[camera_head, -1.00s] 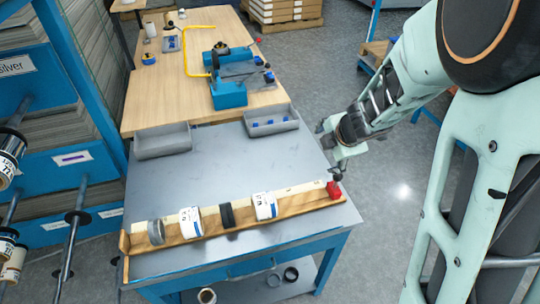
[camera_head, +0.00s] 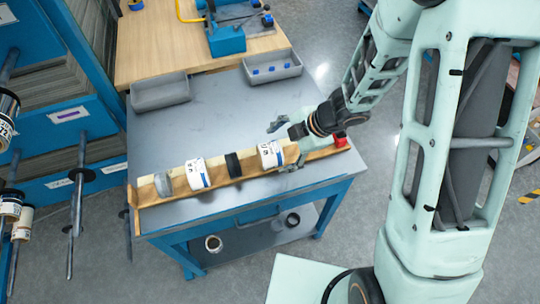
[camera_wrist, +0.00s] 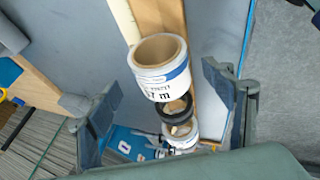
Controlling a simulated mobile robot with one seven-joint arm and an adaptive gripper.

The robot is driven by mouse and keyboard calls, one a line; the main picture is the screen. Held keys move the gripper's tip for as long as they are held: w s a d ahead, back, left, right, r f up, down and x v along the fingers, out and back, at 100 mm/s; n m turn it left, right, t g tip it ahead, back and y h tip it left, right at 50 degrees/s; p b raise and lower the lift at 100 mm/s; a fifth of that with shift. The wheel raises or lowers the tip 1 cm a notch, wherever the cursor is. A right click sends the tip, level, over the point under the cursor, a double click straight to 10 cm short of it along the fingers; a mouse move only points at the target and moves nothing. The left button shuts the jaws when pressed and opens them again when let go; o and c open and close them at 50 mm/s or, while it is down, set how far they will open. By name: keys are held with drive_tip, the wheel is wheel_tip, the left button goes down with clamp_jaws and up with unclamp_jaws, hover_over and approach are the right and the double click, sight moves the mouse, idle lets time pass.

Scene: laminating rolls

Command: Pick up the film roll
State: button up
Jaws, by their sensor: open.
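A white film roll (camera_head: 271,155) with a printed label and blue edge stands at the right of a row in a wooden rack (camera_head: 215,186) on the grey table. In the wrist view this roll (camera_wrist: 158,83) shows its open brown core. My gripper (camera_head: 284,147) is open at this roll, and the wrist view shows its two fingers (camera_wrist: 163,80) spread to either side of it. I cannot tell whether they touch it. A black roll (camera_head: 233,165), another white roll (camera_head: 197,174) and a grey roll (camera_head: 162,185) stand further left in the rack.
A red block (camera_head: 341,139) sits at the rack's right end. Two grey bins (camera_head: 160,95) (camera_head: 272,67) stand at the table's back edge. The table middle is clear. Blue shelving with rods and rolls (camera_head: 75,165) stands at the left.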

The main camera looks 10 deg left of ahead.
drive_tip(key=b+x, duration=0.1)
drive_tip(key=x, duration=0.3)
drive_tip(key=shift+s+f, duration=0.1)
drive_tip(key=shift+s, duration=0.05)
drive_tip(key=c, duration=1.3)
